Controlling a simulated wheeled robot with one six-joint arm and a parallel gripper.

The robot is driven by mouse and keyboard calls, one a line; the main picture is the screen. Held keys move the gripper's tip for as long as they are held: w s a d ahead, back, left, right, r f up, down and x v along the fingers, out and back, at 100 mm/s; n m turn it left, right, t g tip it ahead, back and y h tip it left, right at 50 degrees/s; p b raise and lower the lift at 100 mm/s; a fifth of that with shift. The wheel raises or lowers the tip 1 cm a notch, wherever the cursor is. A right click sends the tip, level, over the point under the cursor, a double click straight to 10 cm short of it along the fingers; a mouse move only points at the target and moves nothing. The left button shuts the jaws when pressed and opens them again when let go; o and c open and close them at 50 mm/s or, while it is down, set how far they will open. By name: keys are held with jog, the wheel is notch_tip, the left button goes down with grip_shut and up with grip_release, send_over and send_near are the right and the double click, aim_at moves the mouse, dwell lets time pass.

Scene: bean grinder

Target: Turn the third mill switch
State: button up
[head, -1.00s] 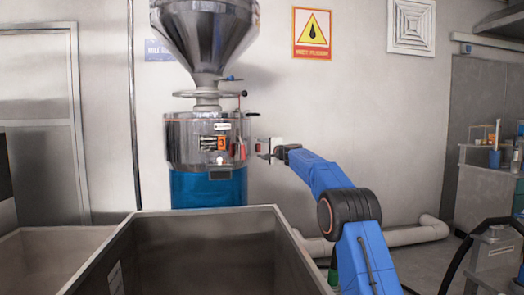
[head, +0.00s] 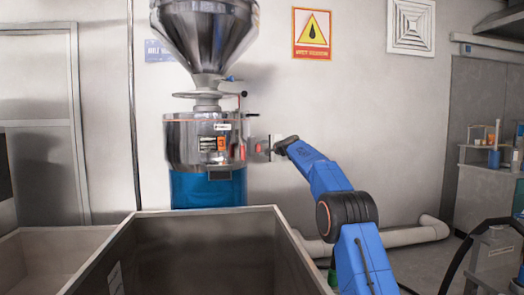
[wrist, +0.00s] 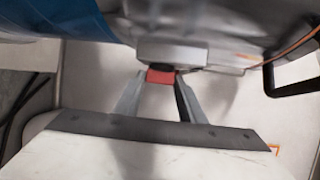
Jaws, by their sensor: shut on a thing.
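The mill marked 3 (head: 190,146) is a steel machine with a hopper on top and a blue lower body. On its right side is a small red switch (head: 243,151). The switch also shows as a red block in the wrist view (wrist: 160,76), under a grey housing. My gripper (head: 258,149) is at the mill's right side. In the wrist view its two grey fingers (wrist: 160,84) are on either side of the red switch and closed on it. The contact faces are partly hidden.
A large open steel bin (head: 200,250) stands in front of the mill, with a paler bin (head: 45,262) to its left. A wall pipe (head: 400,234) runs low at the right. A dark handle (wrist: 290,80) juts out right of the switch in the wrist view.

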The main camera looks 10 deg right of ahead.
dwell(0.4)
jog(key=o, duration=1)
jog(key=shift+o, duration=0.2)
jog(key=v, duration=1.7)
jog(key=shift+s, duration=0.2)
jog(key=shift+r, duration=0.1)
